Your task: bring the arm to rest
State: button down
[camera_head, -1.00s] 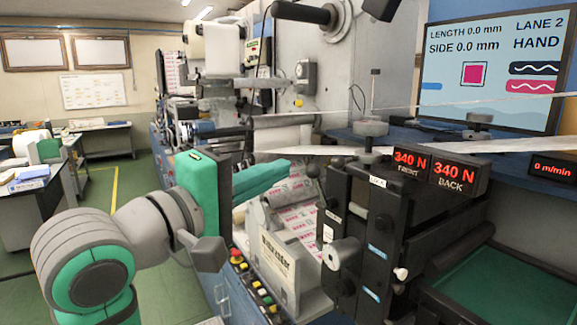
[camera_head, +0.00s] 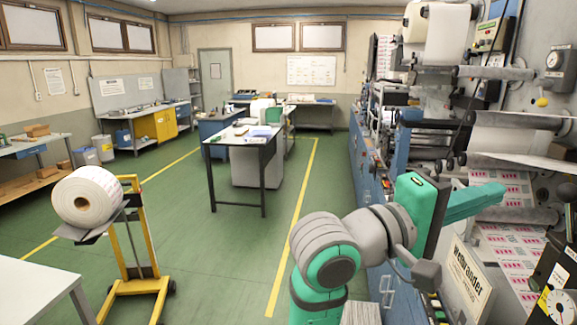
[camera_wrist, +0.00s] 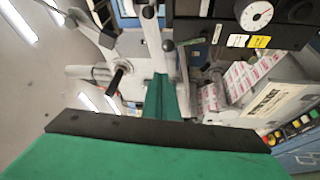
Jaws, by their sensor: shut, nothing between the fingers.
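My gripper (camera_head: 490,198) shows at the right of the head view, teal, with its fingers shut together and empty. It points right, in front of the rewinder machine (camera_head: 505,143) and above its white sign panel (camera_head: 466,285). My arm is bent, with its grey and teal joints at the lower middle of the head view. In the wrist view the closed green fingers (camera_wrist: 166,97) reach out beyond a dark bar, with machine parts around them. I cannot tell the exact gap between fingers and machine.
A yellow trolley (camera_head: 135,262) with a large white roll (camera_head: 88,203) stands at the left. A dark-legged table (camera_head: 243,140) is in the middle. Green floor (camera_head: 215,235) is open between them. A white table corner (camera_head: 38,285) shows at the lower left.

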jog(key=w+a+f+n+t+y, duration=0.2)
jog(key=w+a+f+n+t, duration=0.15)
jog(key=f, duration=0.75)
jog(key=w+a+f+n+t+y, duration=0.25)
jog(key=a+f+t, duration=0.25)
jog(key=f, duration=0.5)
jog(key=w+a+f+n+t+y, duration=0.2)
jog(key=w+a+f+t+y, duration=0.15)
jog(key=f, duration=0.75)
jog(key=s+a+f+m+t+y, duration=0.1)
jog(key=s+a+f+y, duration=0.3)
jog(key=s+a+f, duration=0.55)
jog(key=s+a+f+y, duration=0.5)
jog(key=s+f, duration=0.1)
jog(key=f, duration=0.6)
jog(key=s+a+f+m+y, duration=0.1)
jog(key=s+a+m, duration=0.1)
jog(key=s, duration=0.8)
jog(key=s+a+f+m+g+y, duration=0.1)
jog(key=s+m, duration=0.4)
jog(key=s, duration=0.6)
jog(key=shift+a+f, duration=0.2)
jog(key=shift+a, duration=0.7)
